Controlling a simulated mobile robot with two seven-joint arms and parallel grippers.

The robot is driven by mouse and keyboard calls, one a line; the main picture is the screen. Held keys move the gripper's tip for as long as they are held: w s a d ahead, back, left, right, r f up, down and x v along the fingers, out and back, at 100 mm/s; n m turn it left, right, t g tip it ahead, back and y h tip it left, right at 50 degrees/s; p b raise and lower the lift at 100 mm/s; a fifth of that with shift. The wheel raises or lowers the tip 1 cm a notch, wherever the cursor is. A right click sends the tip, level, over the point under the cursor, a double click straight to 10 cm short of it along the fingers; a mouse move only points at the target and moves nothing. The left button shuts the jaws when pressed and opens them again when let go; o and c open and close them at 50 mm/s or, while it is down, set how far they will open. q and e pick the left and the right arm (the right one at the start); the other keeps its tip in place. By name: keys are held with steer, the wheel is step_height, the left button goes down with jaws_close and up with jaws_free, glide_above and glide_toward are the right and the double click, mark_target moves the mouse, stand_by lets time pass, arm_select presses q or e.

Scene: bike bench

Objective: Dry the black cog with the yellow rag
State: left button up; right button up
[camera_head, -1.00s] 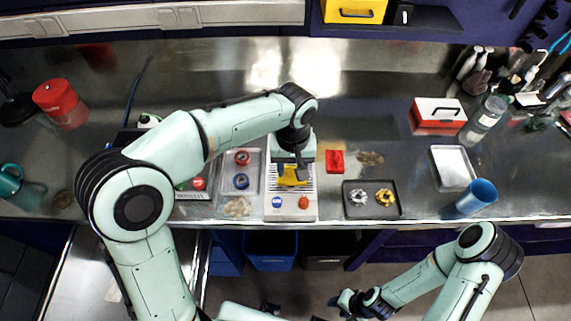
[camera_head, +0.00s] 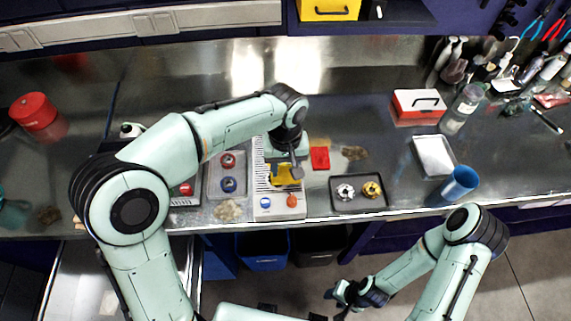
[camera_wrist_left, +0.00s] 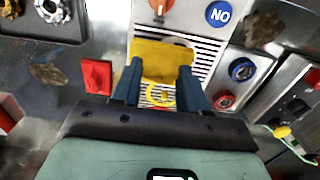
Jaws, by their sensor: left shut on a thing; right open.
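The yellow rag (camera_head: 281,181) lies over the slatted grate of a white machine, and it shows as a yellow cloth in the left wrist view (camera_wrist_left: 165,60). My left gripper (camera_head: 289,173) is over the grate, shut on the rag; its two dark blue fingers (camera_wrist_left: 158,80) flank the cloth. A yellow curved piece (camera_wrist_left: 161,96) shows between the fingers. I cannot make out the black cog in either view; the rag and gripper hide part of the grate. My right gripper (camera_head: 336,293) is open and empty, low in front of the bench.
The slatted machine (camera_head: 265,205) has a blue button and an orange knob. A tray (camera_head: 229,168) with red and blue parts is left. A blue cup (camera_head: 457,185) stands far right.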

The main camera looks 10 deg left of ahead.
mark_target(271, 175)
arm_select(q)
steer(key=shift+a, duration=0.2)
arm_select(e)
steer(key=shift+f, duration=0.1)
arm_select(q)
steer(key=shift+s+a+b, duration=0.2)
steer(key=shift+s+a, duration=0.1)
steer(key=shift+a, duration=0.6)
steer(key=shift+s+a+b, duration=0.2)
steer(key=shift+s+a, duration=0.1)
steer(key=shift+a, duration=0.55)
arm_select(e)
steer(key=shift+s+f, duration=0.4)
steer(key=shift+s, duration=0.05)
arm_select(q)
steer(key=shift+d, duration=0.2)
steer(key=shift+w+d+p, duration=0.25)
steer(key=shift+w+d, duration=0.05)
steer(key=shift+d, duration=0.6)
steer(key=shift+w+d+p, duration=0.25)
steer(key=shift+w+d, duration=0.05)
steer(key=shift+d, duration=0.6)
arm_select(e)
steer(key=shift+w+r, duration=0.6)
steer(key=shift+r, duration=0.05)
arm_select(q)
steer(key=shift+a, duration=0.1)
